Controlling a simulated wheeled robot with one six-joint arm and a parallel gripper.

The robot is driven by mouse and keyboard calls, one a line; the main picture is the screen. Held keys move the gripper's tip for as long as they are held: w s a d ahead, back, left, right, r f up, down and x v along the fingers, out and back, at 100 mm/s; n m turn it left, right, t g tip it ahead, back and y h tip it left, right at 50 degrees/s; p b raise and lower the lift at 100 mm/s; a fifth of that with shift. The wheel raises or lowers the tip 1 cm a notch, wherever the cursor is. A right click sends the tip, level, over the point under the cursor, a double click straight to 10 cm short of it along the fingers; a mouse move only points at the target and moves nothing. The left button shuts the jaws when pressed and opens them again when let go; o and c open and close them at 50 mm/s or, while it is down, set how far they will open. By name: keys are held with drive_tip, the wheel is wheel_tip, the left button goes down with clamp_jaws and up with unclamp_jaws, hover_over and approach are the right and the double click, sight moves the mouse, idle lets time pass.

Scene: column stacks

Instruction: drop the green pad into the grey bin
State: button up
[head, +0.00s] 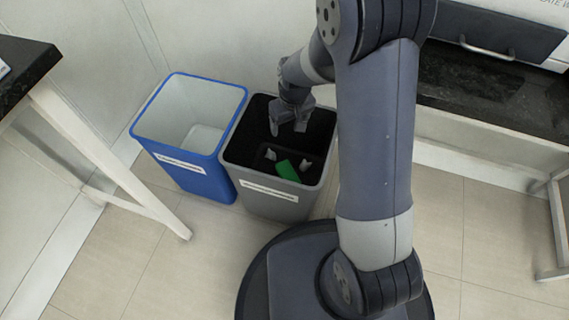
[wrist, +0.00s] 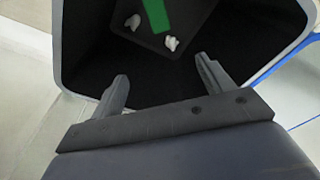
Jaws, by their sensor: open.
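The green pad (head: 287,170) lies inside the grey bin (head: 270,203), low down on its dark bottom. It also shows in the wrist view (wrist: 156,14), cut by the top edge. My gripper (head: 288,128) is over the grey bin's opening, pointing down. In the wrist view my gripper (wrist: 162,75) has its two fingers spread wide with nothing between them. The pad is apart from the fingers, below them. The grey bin's rim (wrist: 58,45) frames the wrist view.
Crumpled white scraps (head: 270,154) lie beside the pad in the grey bin. A blue bin (head: 190,172) with a pale inside stands against its left side. A dark-topped table (head: 22,62) is at left, a dark counter (head: 490,95) at right. Floor in front is clear.

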wheel_tip(320, 180, up, 7)
drive_tip(key=p, duration=0.1)
drive_tip(key=shift+s+d+f+p, duration=0.15)
drive_tip(key=shift+s+f+p, duration=0.05)
drive_tip(key=shift+s+p, duration=0.2)
drive_tip(key=shift+f, duration=0.1)
wheel_tip(320, 180, down, 11)
drive_tip(key=w+b, duration=0.1)
drive_tip(key=b, duration=0.3)
wheel_tip(320, 180, up, 6)
drive_tip(key=p, duration=0.4)
drive_tip(key=shift+w+a, duration=0.15)
drive_tip(key=shift+a, duration=0.1)
